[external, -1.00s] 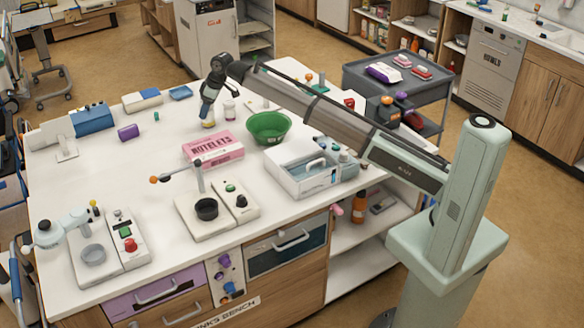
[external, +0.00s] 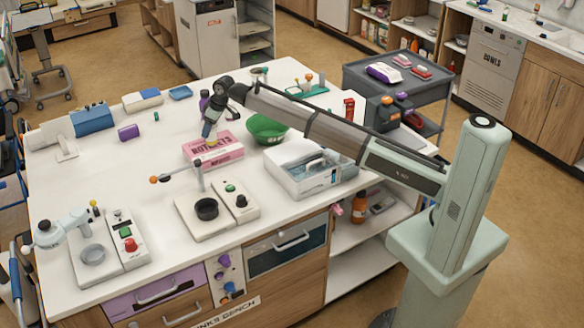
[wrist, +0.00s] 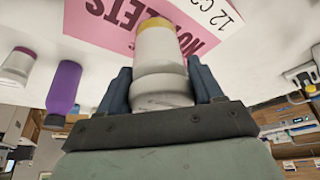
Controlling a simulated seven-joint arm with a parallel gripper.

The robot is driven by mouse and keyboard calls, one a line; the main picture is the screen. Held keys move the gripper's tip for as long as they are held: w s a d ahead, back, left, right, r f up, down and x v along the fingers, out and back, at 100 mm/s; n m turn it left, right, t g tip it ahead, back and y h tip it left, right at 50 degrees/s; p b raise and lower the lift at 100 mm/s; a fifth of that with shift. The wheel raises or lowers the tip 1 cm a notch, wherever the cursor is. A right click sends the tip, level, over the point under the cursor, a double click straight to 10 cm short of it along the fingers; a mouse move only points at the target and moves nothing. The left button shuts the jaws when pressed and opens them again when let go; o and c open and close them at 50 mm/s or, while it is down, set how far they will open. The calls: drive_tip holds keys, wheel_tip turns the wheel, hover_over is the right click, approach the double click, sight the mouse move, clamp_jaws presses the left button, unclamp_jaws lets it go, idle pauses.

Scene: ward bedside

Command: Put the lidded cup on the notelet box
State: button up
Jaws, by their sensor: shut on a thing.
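The lidded cup (wrist: 160,48) is pale grey-white with a yellow band at its far end. My gripper (wrist: 163,88) is shut on it, with one dark blue finger on each side in the wrist view. The pink notelet box (wrist: 98,22) lies just beyond the cup there. In the external view, my gripper (external: 208,132) is over the back part of the notelet box (external: 222,155). The cup is mostly hidden there; only a bit of yellow (external: 212,142) shows at the box top. I cannot tell whether cup and box touch.
A purple bottle (wrist: 64,88) and a white jar with a pinkish lid (wrist: 18,62) stand beside my gripper. A green bowl (external: 268,131) is right of the box, and a white tray (external: 312,178) is nearer.

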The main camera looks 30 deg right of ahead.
drive_tip(key=shift+f, duration=0.65)
drive_tip(key=shift+f, duration=0.15)
drive_tip(key=o, duration=1.2)
drive_tip(key=v, duration=1.2)
drive_tip(key=shift+r, duration=0.2)
